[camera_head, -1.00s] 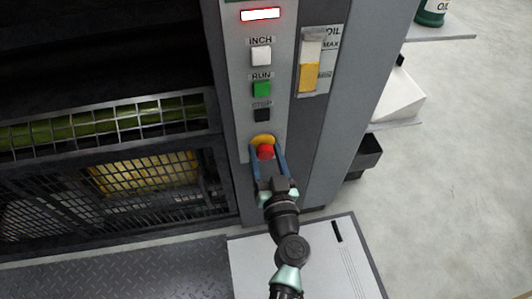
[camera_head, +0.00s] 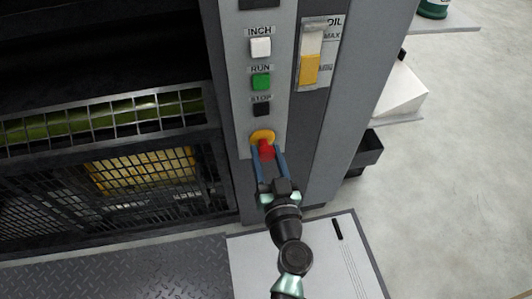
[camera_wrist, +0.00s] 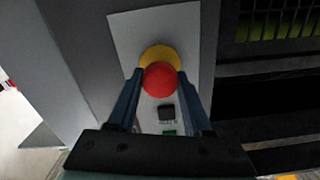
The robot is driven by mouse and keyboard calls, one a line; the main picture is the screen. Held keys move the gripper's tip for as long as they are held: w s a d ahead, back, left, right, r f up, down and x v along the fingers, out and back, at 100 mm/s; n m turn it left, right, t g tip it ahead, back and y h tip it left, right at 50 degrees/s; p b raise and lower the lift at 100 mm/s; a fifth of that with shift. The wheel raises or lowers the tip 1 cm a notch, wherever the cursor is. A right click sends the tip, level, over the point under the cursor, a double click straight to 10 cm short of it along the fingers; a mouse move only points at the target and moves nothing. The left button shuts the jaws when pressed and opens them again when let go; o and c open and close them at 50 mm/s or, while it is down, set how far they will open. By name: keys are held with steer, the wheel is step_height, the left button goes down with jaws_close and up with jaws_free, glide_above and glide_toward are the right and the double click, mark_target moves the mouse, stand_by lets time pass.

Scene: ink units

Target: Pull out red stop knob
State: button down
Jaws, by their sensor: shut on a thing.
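The red stop knob (camera_head: 266,150) sits on a round yellow base (camera_head: 262,136) low on the grey control panel, below the black STOP button (camera_head: 262,109). In the head view, some red shows below and out from the yellow base. My gripper (camera_head: 267,154) is shut on the knob, with one blue finger on each side. In the wrist view the red knob (camera_wrist: 160,79) lies between the fingertips, in front of the yellow base (camera_wrist: 158,55). The knob hides its stem there.
A white INCH button (camera_head: 260,47) and a green RUN button (camera_head: 261,82) are above on the panel. An oil gauge (camera_head: 311,55) is to their right. A mesh guard (camera_head: 110,190) is at left. A dark bin (camera_head: 367,150) is at right, with open floor beyond.

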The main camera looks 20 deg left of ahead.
steer(key=shift+s+d+f, duration=0.1)
steer(key=shift+c, duration=1.5)
jaws_free()
steer(key=shift+s+d, duration=0.1)
steer(key=shift+s, duration=0.05)
steer(key=v, duration=1.2)
steer(key=shift+s+d, duration=0.2)
steer(key=shift+s, duration=0.1)
